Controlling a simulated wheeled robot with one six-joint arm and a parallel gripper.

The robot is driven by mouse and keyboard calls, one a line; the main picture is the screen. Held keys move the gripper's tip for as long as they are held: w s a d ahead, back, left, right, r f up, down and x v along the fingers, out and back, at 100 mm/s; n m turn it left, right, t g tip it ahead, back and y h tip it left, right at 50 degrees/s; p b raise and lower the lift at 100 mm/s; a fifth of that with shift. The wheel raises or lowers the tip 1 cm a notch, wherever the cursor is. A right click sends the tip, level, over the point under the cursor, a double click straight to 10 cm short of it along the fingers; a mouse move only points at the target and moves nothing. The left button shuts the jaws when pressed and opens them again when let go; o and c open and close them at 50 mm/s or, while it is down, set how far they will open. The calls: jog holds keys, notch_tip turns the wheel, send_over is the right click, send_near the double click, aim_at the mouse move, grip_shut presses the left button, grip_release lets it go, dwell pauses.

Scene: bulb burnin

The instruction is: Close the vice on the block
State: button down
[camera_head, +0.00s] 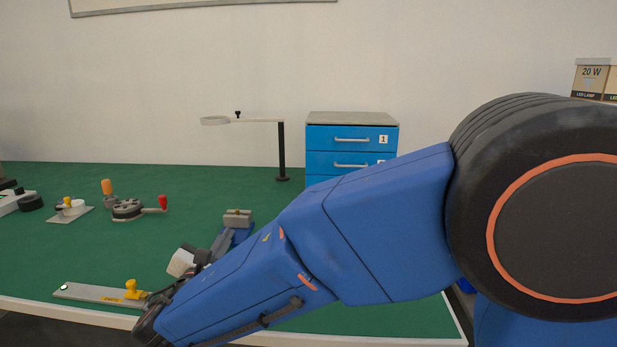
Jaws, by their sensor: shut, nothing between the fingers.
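The vice (224,240) stands on the green bench left of centre. Its blue body and grey slide run back to a pale grey jaw at the far end. My forearm hides its near part. A small light piece shows at the far jaw, but I cannot tell whether it is the block, or how wide the jaws stand. A whitish rounded piece (181,262) with dark parts shows beside the near end; I cannot tell what it belongs to. My arm reaches in from the right, down to the bench's front edge. My gripper's fingers are not visible.
A grey plate with a yellow knob (131,289) lies at the front edge. A round fixture with a red handle (162,203), an orange-handled tool (107,188) and a lamp stand (282,155) are behind. Blue drawers (352,142) stand at the back. The bench's left middle is clear.

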jog(key=shift+d+r, duration=0.15)
jog(key=shift+r, duration=0.1)
jog(key=shift+s+a, duration=0.15)
jog(key=shift+s, duration=1.15)
jog(key=shift+s+a, duration=0.1)
jog(key=shift+s, duration=1.6)
